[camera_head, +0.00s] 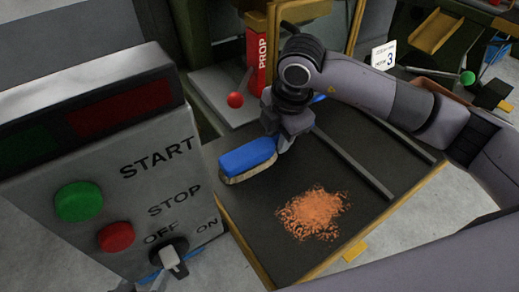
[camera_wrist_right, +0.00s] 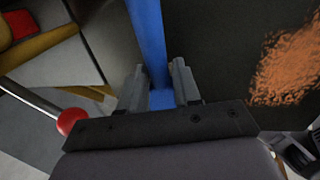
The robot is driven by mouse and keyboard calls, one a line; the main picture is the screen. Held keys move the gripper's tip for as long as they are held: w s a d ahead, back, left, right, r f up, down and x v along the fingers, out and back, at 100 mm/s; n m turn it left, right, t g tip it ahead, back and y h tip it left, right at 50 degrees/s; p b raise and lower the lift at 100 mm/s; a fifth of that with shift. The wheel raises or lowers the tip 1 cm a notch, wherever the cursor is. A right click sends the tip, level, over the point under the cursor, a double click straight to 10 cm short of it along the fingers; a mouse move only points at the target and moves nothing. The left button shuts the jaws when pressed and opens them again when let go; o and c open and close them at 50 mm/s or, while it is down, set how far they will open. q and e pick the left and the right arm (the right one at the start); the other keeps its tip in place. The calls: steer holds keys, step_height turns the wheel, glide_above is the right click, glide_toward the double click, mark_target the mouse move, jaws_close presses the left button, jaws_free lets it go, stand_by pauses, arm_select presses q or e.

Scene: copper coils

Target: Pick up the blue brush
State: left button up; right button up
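The blue brush (camera_head: 248,158) has a blue top and pale bristles facing down. In the head view it is over the left side of the dark tabletop (camera_head: 232,198). My right gripper (camera_head: 287,140) is at the brush's handle, just right of its head. In the wrist view the blue handle (camera_wrist_right: 153,45) runs between the two fingers of my right gripper (camera_wrist_right: 162,92), which are close together on either side of it. I cannot tell whether the bristles touch the table. The arm partly hides the handle. My left gripper is not in view.
Orange copper shavings (camera_head: 314,212) lie on the tabletop. A control box (camera_head: 105,160) with buttons fills the left. A red ball-topped lever (camera_head: 235,100) and a red PROP block (camera_head: 262,62) stand behind. A raised bar (camera_head: 352,164) crosses the table.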

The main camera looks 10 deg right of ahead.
mark_target(278, 138)
jaws_close()
step_height(278, 138, up, 20)
steer(key=p, duration=0.2)
stand_by(0.3)
steer(key=shift+o, duration=0.2)
jaws_free()
steer(key=c, duration=0.3)
